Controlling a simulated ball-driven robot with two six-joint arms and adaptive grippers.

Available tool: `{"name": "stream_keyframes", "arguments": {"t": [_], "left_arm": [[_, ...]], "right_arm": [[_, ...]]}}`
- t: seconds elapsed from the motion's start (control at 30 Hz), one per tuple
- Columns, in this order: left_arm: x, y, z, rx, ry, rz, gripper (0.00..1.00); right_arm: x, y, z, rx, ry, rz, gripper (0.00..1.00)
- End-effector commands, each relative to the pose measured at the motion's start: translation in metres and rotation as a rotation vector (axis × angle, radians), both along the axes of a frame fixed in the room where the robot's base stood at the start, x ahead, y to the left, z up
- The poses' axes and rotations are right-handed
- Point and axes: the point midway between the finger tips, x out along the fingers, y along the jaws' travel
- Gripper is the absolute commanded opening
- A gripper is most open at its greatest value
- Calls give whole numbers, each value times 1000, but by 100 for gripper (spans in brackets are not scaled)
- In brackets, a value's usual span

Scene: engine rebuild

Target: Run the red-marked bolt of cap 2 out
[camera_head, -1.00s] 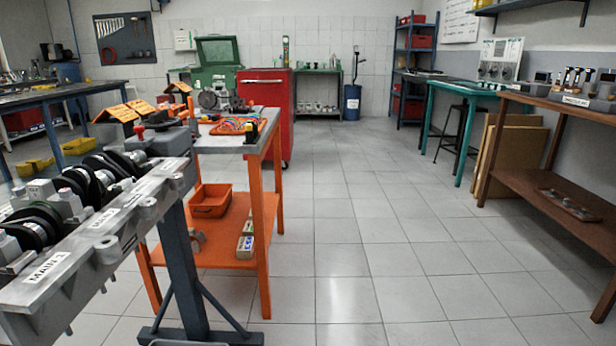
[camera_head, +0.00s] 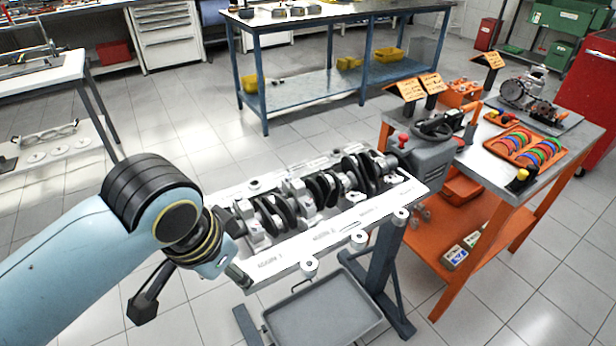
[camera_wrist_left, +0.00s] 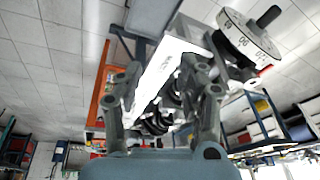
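The engine block (camera_head: 330,237) lies on a stand with its crankshaft (camera_head: 322,188) showing along the top. Pale bearing caps sit between the dark crank webs; the red-marked bolt of cap 2 is too small to make out. My left gripper (camera_head: 190,286) is at the block's near left end, its fingers wide apart and nothing between them. In the left wrist view the gripper (camera_wrist_left: 162,92) is also open, with the block's labelled white rail (camera_wrist_left: 172,62) and the dark crankshaft beyond and between its fingers. My right gripper is not in view.
A grey drip tray (camera_head: 325,312) is under the block. An orange bench (camera_head: 500,188) stands to the right, with an orange tray (camera_head: 548,160) of coloured rings. A blue workbench (camera_head: 330,82) is behind. A numbered dial (camera_wrist_left: 247,38) shows in the wrist view. The floor at front right is clear.

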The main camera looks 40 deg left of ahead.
Motion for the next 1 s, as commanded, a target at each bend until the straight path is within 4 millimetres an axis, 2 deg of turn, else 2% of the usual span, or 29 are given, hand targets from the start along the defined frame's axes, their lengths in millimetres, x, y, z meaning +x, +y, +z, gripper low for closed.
{"name": "stream_keyframes", "arguments": {"t": [0.03, 0.1, 0.13, 0.23, 0.37, 0.57, 0.7, 0.8, 0.9, 1.0], "left_arm": [[7, 0, 25, -6, -6, 19, 39], [20, 0, 43, -22, 2, 69, 39], [26, 1, 46, -27, 8, 94, 39], [47, 3, 45, -49, 29, 175, 39], [79, 7, 39, -78, 58, 288, 39], [142, 16, 33, -126, 116, 504, 39], [192, 23, 40, -161, 167, 688, 39], [218, 26, 49, -179, 199, 799, 39], [232, 27, 55, -189, 220, 864, 39], [237, 28, 53, -193, 229, 890, 39]], "right_arm": [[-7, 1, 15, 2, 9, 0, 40], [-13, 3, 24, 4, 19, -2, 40], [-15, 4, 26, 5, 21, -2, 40], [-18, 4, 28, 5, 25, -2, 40], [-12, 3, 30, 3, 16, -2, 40], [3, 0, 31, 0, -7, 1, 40], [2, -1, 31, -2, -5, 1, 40], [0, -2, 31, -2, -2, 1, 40], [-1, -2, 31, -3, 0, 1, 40], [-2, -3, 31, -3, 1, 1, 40]]}}
